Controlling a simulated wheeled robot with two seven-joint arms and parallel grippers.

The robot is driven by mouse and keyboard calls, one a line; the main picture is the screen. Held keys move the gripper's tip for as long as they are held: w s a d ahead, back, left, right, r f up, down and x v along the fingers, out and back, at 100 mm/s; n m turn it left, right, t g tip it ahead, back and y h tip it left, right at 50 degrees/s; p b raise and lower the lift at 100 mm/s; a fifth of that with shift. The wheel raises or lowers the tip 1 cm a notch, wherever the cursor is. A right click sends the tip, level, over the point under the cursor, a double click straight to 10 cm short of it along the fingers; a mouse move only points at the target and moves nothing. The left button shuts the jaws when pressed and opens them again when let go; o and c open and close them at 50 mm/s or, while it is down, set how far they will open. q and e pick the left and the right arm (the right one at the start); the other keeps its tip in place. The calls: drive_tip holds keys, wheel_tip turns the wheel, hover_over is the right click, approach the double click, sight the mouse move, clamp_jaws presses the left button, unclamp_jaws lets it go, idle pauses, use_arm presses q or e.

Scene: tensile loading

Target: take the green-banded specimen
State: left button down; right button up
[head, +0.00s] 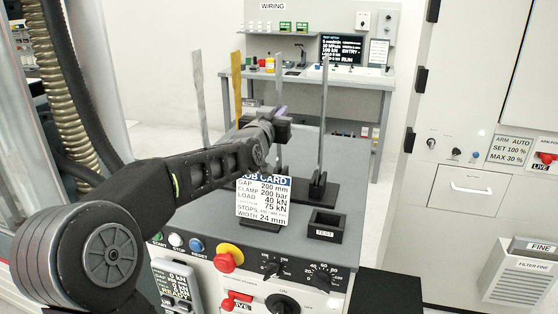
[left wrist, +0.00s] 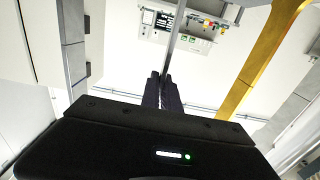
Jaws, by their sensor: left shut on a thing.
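My left gripper (head: 280,122) is over the grey-topped bench, shut on a thin grey strip specimen (left wrist: 174,40). In the left wrist view the strip stands out from between the dark fingers (left wrist: 163,92). I cannot make out a green band on it. In the head view the gripper mostly hides this strip, and a small purple patch shows at the fingers. A gold strip (head: 237,85) and a grey strip (head: 199,95) stand upright left of the gripper. Another grey strip (head: 323,120) stands at its right in a black holder (head: 318,188). My right gripper is not in view.
A white job card (head: 263,204) stands at the bench's front, beside a small black box labelled TEST (head: 325,228). A control panel with a red and yellow button (head: 229,258) faces front. A cabinet (head: 470,190) stands at right and a desk (head: 345,82) behind.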

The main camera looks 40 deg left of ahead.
use_arm(q)
drive_tip(key=shift+r, duration=0.45)
wheel_tip(320, 180, up, 9)
drive_tip(key=p, duration=0.3)
drive_tip(key=shift+r+p, duration=0.2)
drive_tip(key=shift+p, duration=0.1)
idle(0.4)
